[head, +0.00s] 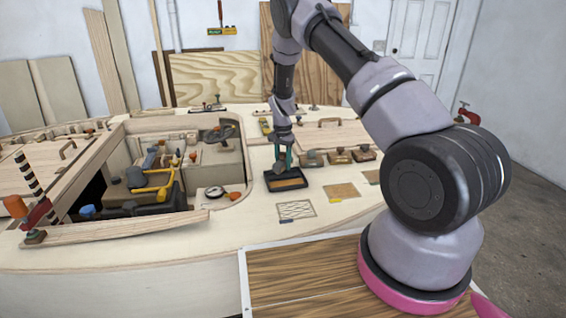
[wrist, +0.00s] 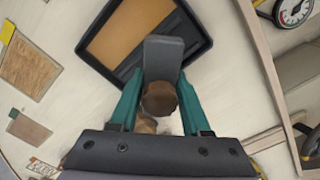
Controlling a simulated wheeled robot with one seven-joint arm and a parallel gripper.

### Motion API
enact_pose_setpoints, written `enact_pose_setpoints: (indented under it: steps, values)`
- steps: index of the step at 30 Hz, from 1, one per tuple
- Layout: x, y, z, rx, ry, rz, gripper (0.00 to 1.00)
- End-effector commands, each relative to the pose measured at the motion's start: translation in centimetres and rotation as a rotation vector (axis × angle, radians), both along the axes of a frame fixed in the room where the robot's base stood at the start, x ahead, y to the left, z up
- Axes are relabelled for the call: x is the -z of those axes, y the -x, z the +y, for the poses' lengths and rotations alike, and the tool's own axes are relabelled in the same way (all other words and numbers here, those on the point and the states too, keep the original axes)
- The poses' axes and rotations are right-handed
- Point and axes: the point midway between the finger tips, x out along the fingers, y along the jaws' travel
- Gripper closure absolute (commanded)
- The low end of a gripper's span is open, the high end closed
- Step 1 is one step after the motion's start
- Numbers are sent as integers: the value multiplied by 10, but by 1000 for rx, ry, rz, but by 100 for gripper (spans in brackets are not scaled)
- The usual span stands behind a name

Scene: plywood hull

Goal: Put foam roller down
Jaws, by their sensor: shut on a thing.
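My gripper (head: 283,158) has teal fingers and points down over the near-middle deck. In the wrist view, my gripper (wrist: 157,88) is shut on the foam roller (wrist: 164,58), which has a grey head and a brown, rounded handle between the fingers. The grey head overlaps the edge and inside of a black tray (wrist: 203,28) with an amber-brown floor. In the head view this tray (head: 271,187) sits on the deck right under my gripper. I cannot tell whether the roller touches the tray. In the head view the roller is mostly hidden by the fingers.
Wood-handled blocks (head: 339,157) stand right of the tray. A hatched patch (head: 296,210) and brown sample patches (head: 341,191) lie on the deck nearer me.

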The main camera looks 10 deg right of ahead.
Motion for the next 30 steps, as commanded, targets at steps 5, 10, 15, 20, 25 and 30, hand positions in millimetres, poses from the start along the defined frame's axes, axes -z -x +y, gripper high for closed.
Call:
enact_pose_setpoints:
  steps: [5, 10, 15, 20, 25, 30]
  values:
    - [-1, -1, 0, 0, 0, -1, 100]
    - [3, -1, 0, 0, 0, -1, 100]
    - [8, 0, 0, 0, 0, -1, 49]
    - [7, 0, 0, 0, 0, -1, 23]
    - [7, 0, 0, 0, 0, -1, 23]
    - [-1, -1, 0, 0, 0, -3, 23]
